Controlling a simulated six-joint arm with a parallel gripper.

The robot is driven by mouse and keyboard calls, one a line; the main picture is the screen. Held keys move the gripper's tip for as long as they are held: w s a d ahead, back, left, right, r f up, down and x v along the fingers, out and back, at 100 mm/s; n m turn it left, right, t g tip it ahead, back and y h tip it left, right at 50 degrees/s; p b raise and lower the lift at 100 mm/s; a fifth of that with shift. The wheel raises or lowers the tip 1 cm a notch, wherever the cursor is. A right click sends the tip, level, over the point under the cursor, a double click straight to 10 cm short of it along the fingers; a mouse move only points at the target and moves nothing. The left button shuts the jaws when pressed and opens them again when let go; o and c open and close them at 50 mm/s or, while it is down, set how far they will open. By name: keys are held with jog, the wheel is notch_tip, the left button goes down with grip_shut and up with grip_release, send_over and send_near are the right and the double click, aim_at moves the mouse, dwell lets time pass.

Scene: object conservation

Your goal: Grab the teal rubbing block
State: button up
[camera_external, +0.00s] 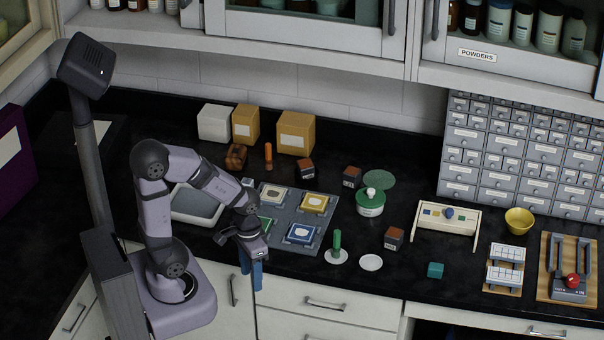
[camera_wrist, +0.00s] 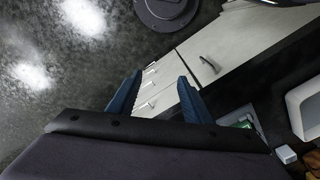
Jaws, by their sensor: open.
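The teal rubbing block (camera_external: 435,270) is a small teal cube on the black counter near its front edge, right of centre in the external view. My gripper (camera_external: 257,280) hangs over the counter's front edge at the left, pointing down, well to the left of the block. Its blue fingers also show in the wrist view (camera_wrist: 157,97), apart with nothing between them. The wrist view does not show the block; it looks at the floor and the cabinet fronts.
A grey tray (camera_external: 327,212) with coloured square plates lies behind my gripper. Between gripper and block are a green-handled tool (camera_external: 337,243), a white disc (camera_external: 371,262) and a brown block (camera_external: 394,237). A white rack (camera_external: 443,228) stands behind the teal block.

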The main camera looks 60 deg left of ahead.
aim_at(432, 265)
jog(key=shift+o, duration=0.2)
